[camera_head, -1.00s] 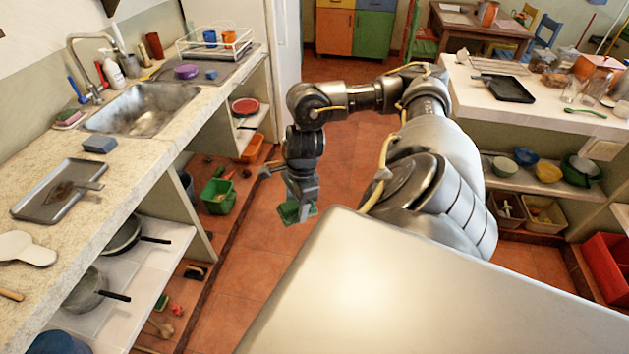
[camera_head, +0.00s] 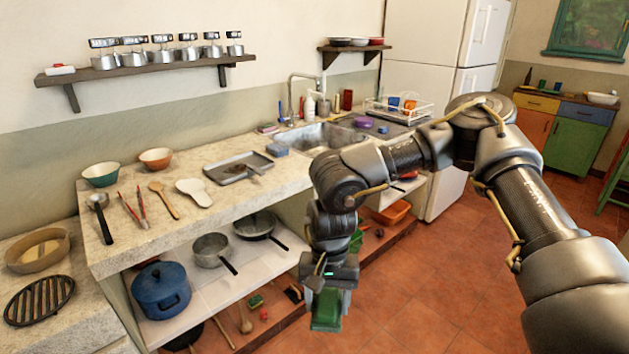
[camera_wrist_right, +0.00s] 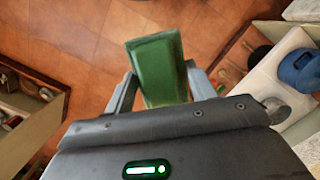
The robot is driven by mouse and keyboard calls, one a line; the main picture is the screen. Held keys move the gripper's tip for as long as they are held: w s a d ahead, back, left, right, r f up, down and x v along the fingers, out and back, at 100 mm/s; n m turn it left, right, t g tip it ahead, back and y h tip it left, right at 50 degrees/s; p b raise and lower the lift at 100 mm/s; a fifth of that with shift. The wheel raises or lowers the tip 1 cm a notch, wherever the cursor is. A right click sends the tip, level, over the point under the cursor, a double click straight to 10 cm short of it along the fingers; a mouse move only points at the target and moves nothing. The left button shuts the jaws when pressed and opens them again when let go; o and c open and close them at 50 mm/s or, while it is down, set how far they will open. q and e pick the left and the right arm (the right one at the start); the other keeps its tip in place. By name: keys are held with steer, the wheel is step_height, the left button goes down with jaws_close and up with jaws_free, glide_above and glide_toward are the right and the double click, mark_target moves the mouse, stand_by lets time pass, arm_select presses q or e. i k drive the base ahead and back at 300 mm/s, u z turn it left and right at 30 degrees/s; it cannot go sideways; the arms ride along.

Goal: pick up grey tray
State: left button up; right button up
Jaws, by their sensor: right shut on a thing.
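The grey tray (camera_head: 238,168) lies flat on the stone counter, left of the sink. A brown patch shows on it, and a small grey piece lies over its right side. My right gripper (camera_head: 327,308) points down in front of the counter, lower than the counter top and away from the tray. It is shut on a green block-like thing (camera_head: 326,312). In the right wrist view the green thing (camera_wrist_right: 157,65) sits between the two fingers (camera_wrist_right: 158,88), with the floor behind it. My left gripper is not in view.
The counter (camera_head: 135,250) also holds bowls, utensils and a blue sponge (camera_head: 277,150) close to the tray. Pans and a blue pot (camera_head: 160,290) stand on the shelf below. A wall shelf (camera_head: 145,70) with metal cups hangs above. The red floor (camera_head: 400,300) at right is clear.

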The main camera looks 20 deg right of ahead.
mark_target(225, 172)
steer(key=k, duration=1.25)
steer(key=z, duration=0.9)
steer(key=i, duration=0.85)
steer(key=z, duration=0.75)
steer(key=i, duration=1)
steer(key=u, duration=0.8)
steer(key=i, duration=0.8)
steer(key=u, duration=1.35)
steer(key=i, duration=1.25)
steer(key=k, duration=0.7)
steer(key=u, duration=0.05)
